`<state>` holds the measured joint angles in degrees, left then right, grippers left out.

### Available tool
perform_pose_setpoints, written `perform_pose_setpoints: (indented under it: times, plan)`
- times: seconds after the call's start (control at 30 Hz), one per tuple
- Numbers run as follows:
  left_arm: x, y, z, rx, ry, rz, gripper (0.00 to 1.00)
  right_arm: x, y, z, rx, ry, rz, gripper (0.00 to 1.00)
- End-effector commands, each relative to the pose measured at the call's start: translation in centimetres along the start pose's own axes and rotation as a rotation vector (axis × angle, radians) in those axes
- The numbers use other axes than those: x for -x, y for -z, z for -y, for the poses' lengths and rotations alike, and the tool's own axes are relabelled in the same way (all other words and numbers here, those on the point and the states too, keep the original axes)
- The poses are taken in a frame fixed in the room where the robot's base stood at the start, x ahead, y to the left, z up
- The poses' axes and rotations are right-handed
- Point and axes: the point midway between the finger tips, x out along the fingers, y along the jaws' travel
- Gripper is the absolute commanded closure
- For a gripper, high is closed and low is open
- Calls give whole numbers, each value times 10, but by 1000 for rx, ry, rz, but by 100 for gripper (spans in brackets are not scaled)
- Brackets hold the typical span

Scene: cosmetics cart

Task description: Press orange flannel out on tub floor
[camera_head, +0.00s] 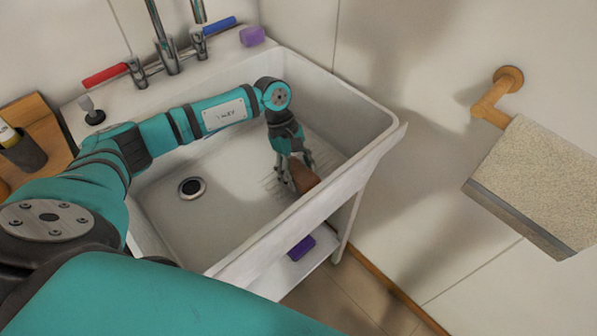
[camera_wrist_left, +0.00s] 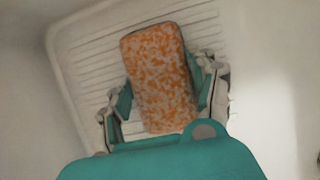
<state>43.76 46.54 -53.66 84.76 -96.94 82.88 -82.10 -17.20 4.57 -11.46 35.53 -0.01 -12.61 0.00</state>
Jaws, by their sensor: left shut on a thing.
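The orange flannel (camera_wrist_left: 160,75) is a speckled orange and white block shape between the fingers of my left gripper (camera_wrist_left: 165,95) in the left wrist view. In the head view it shows as a brownish piece (camera_head: 303,177) beside my left gripper (camera_head: 292,178). The gripper is shut on it, low inside the white tub (camera_head: 240,245). The ribbed tub floor (camera_wrist_left: 90,75) lies behind the flannel. I cannot tell whether the flannel touches the floor. My right gripper is not in view.
The tub's drain (camera_head: 192,188) is left of the gripper. Taps with a red handle (camera_head: 106,75) and a blue handle (camera_head: 219,26) stand at the back, with a purple block (camera_head: 252,36) on the ledge. A towel (camera_head: 540,180) hangs at right.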

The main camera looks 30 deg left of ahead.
Motion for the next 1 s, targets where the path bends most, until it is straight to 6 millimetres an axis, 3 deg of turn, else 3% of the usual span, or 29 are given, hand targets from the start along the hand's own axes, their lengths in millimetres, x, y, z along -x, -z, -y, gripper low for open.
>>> perform_pose_setpoints:
  times: [1.0]
  plan:
    - [-2,1,2,2,5,-3,67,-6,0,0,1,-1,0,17]
